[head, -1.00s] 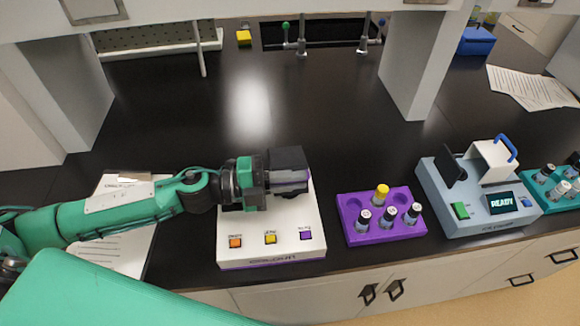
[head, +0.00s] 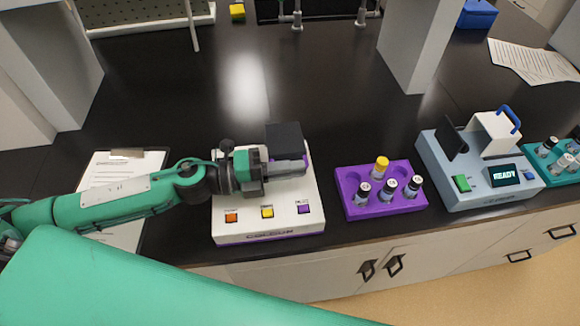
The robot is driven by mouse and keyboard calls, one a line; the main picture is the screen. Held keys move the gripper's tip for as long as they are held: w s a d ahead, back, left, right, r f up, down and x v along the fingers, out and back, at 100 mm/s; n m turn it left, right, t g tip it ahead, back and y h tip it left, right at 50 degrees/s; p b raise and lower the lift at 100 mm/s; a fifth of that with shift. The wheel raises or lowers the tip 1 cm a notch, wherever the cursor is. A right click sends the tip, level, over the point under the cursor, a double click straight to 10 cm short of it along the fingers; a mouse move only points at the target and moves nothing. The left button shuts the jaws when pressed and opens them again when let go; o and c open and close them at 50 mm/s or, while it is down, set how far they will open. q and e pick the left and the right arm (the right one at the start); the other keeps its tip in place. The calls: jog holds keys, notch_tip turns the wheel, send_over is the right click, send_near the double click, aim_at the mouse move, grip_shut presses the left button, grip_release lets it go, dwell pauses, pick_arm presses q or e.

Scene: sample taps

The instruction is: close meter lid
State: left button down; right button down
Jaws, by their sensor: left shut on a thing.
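The white meter (head: 264,227) with orange, yellow and purple buttons stands near the counter's front edge. A dark, block-like part (head: 283,135), apparently its lid or lid housing, rises at its back right, with a purple face below. My left gripper (head: 290,168) reaches over the meter from the left, its grey fingers just in front of that purple face. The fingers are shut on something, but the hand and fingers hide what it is. How far open the lid stands is hard to tell. My right gripper is out of view.
A purple rack (head: 352,207) with several vials stands right of the meter. Beyond it is a grey-blue device (head: 450,195) with a READY screen and blue handle. A clipboard (head: 150,163) lies left, under my arm. The counter behind the meter is clear.

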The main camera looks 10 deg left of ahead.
pick_arm(q)
jog(key=c, duration=1.5)
grip_release()
